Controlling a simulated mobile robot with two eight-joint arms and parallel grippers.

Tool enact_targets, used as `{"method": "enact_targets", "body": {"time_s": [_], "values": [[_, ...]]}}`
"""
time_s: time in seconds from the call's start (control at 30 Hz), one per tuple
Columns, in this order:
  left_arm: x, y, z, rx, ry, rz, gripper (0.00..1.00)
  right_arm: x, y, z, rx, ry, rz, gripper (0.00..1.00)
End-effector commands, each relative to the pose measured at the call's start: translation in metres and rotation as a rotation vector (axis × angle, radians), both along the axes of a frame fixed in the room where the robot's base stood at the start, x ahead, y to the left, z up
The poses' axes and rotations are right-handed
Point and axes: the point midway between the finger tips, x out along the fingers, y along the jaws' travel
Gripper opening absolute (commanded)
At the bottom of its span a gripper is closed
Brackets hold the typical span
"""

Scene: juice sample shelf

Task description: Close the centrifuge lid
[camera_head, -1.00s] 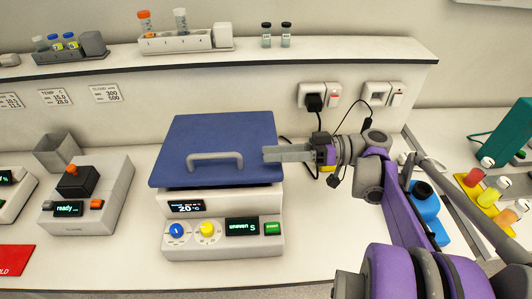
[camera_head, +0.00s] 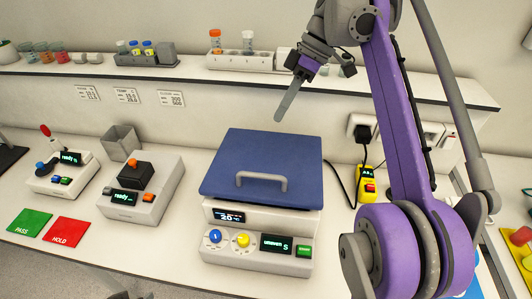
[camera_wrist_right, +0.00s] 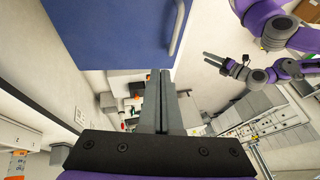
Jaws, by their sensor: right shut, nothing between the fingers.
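The centrifuge (camera_head: 256,258) is a white box with a blue lid (camera_head: 225,175) and a grey handle (camera_head: 262,176). The lid lies over the body, its front edge just above the display panel; I cannot tell whether it is fully latched. My right gripper (camera_head: 279,118) is shut and empty, above and behind the lid's back edge, apart from it. In the right wrist view, the shut fingers (camera_wrist_right: 161,74) point towards the blue lid (camera_wrist_right: 110,30).
A shelf (camera_head: 200,74) with a tube rack (camera_head: 232,66) runs behind the centrifuge. A white device with a black block (camera_head: 143,185) stands left of it. A yellow meter (camera_head: 368,186) and cable are at right. Green (camera_head: 30,222) and red (camera_head: 65,231) mats lie front left.

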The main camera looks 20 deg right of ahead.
Motion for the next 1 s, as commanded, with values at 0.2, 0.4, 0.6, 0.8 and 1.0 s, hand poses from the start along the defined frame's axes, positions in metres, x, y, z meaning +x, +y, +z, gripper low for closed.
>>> {"method": "enact_targets", "body": {"time_s": [0.2,0.4,0.6,0.8,1.0], "values": [[0.002,0.0,0.004,0.0,-0.005,0.0,0.5,-0.005,0.003,0.016,-0.105,0.007,0.06,0.0],[-0.005,0.0,-0.009,0.0,0.01,0.0,0.5,-0.008,0.012,-0.012,-0.105,0.012,0.062,0.0],[-0.012,0.0,-0.023,0.0,0.024,0.0,0.5,-0.01,0.029,-0.052,-0.104,0.011,0.061,0.0],[-0.016,0.0,-0.029,0.0,0.03,0.0,0.5,-0.016,0.044,-0.085,-0.104,0.01,0.059,0.0],[-0.016,0.0,-0.031,0.0,0.031,0.0,0.5,-0.028,0.051,-0.101,-0.104,0.008,0.058,0.0]]}}
